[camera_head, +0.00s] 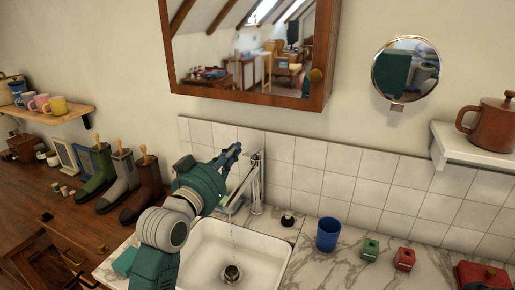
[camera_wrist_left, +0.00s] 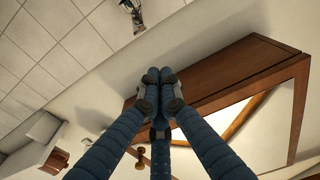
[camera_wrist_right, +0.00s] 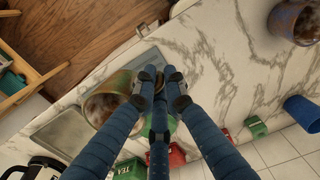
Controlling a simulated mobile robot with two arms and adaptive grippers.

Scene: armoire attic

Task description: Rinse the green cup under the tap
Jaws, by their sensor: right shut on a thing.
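A cup (camera_wrist_right: 103,108) with a greenish-tan rim and a brown-stained inside shows in the right wrist view, mouth toward the camera. My right gripper (camera_wrist_right: 160,78) is shut at its side, fingers partly hiding it; I take it to be the green cup. The right gripper and this cup are out of the head view. The metal tap (camera_head: 257,183) stands behind the white sink (camera_head: 210,255), and a thin stream of water falls toward the drain. My left gripper (camera_head: 236,148) is beside the tap's top, with its fingertips together (camera_wrist_left: 160,75) and nothing visible between them.
A blue cup (camera_head: 328,234), a green tin (camera_head: 370,249) and a red tin (camera_head: 404,259) stand right of the sink. Another brown-stained cup (camera_wrist_right: 293,22) is on the marble counter (camera_wrist_right: 215,70). The mirrored cabinet (camera_head: 250,96) hangs above the tap. Boots (camera_head: 145,185) stand at left.

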